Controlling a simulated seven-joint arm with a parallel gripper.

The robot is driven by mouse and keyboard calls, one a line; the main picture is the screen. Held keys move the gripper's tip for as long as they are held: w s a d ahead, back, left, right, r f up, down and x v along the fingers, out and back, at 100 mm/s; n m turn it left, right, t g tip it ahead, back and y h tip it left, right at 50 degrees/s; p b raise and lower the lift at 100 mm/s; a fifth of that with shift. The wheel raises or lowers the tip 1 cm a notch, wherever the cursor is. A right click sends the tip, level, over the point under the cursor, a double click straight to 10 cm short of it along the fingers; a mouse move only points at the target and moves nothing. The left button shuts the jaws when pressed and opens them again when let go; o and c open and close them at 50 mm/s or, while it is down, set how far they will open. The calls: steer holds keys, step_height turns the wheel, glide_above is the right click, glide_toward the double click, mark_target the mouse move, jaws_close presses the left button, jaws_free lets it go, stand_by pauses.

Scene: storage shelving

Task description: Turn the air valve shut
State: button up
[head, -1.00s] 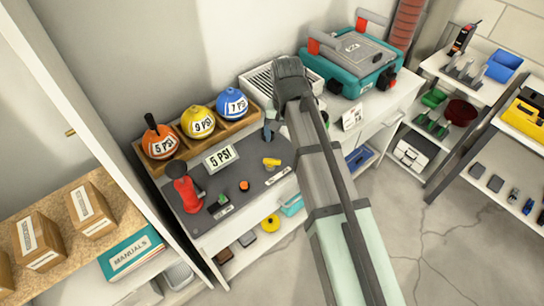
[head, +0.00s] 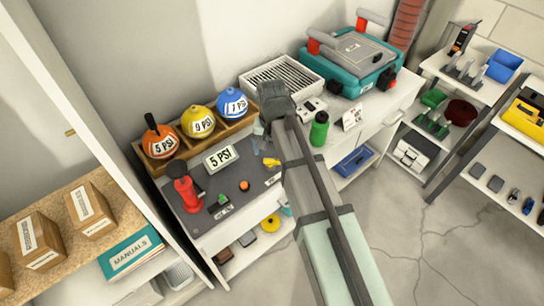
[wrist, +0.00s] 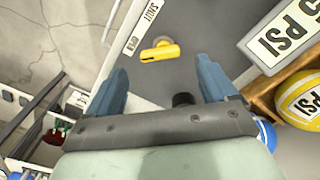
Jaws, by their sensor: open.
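The air valve appears to be the yellow lever handle (head: 271,162) on the right part of the dark grey panel (head: 232,187). In the wrist view the yellow handle (wrist: 160,52) lies ahead of my gripper (wrist: 165,80), between its two blue fingers but beyond their tips. My gripper is open, empty and apart from the handle. In the head view my gripper (head: 260,140) hangs just above and left of the handle; its fingers are partly hidden by my arm. A "SHUT" label (wrist: 142,28) sits beside the handle in the wrist view.
A "5 PSI" sign (head: 221,157) stands on the panel, with a red pump (head: 186,192) at left. Orange, yellow and blue balls (head: 233,103) sit in a wooden rack behind. A green bottle (head: 319,129) and a white vented box (head: 281,80) stand to the right.

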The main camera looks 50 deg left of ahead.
mark_target(272, 160)
steer(key=shift+f, duration=2.4)
steer(key=c, duration=1.1)
